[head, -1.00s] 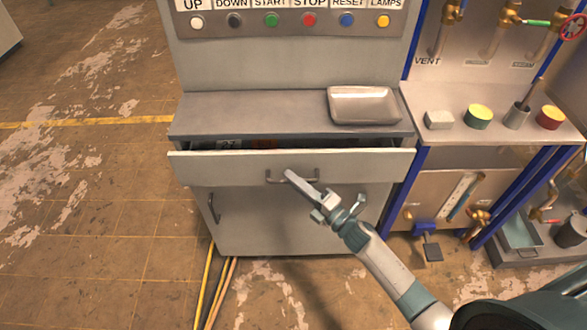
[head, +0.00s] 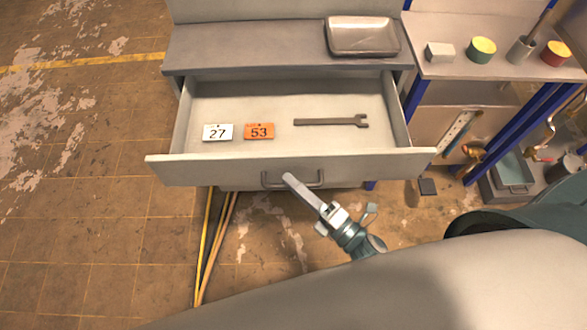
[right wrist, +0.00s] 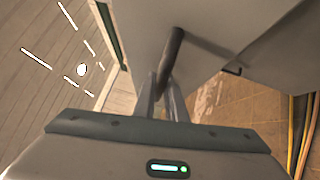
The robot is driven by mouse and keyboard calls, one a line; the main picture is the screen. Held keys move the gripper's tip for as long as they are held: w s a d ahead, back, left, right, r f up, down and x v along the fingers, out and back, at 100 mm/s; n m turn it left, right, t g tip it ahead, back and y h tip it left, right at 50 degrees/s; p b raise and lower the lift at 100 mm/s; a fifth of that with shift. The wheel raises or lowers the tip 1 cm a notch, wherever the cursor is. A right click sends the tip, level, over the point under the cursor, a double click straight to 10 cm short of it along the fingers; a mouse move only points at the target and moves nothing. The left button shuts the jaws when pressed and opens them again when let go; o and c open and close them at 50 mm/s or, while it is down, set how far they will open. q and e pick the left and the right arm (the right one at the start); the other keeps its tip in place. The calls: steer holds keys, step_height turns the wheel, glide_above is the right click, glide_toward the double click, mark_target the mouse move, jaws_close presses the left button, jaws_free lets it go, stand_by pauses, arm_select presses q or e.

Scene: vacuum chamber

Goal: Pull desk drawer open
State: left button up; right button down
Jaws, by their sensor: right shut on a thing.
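The desk drawer (head: 230,170) is pulled well out from under the grey desk top (head: 270,55). Its inside shows a white tag marked 27 (head: 217,132), an orange tag marked 53 (head: 259,131) and a dark wrench (head: 332,121). My right gripper (head: 290,180) is at the drawer's bar handle (head: 273,184), shut on it. In the right wrist view the dark handle bar (right wrist: 172,55) runs between the two fingers (right wrist: 163,103). My left gripper is not in view.
A metal tray (head: 362,37) sits on the desk top. At the right is a bench (head: 470,65) with several small containers and blue posts. Yellow cables (head: 214,250) lie on the floor below the drawer. The floor at left is clear.

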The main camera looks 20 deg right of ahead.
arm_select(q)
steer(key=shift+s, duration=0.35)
arm_select(e)
steer(key=shift+s, duration=0.2)
steer(key=c, duration=2.1)
jaws_free()
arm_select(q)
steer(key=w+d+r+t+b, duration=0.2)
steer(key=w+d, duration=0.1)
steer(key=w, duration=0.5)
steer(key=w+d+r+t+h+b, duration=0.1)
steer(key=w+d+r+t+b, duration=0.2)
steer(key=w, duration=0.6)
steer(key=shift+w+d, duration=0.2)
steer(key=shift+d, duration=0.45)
arm_select(e)
steer(key=v, duration=1.7)
steer(key=shift+s+d, duration=0.15)
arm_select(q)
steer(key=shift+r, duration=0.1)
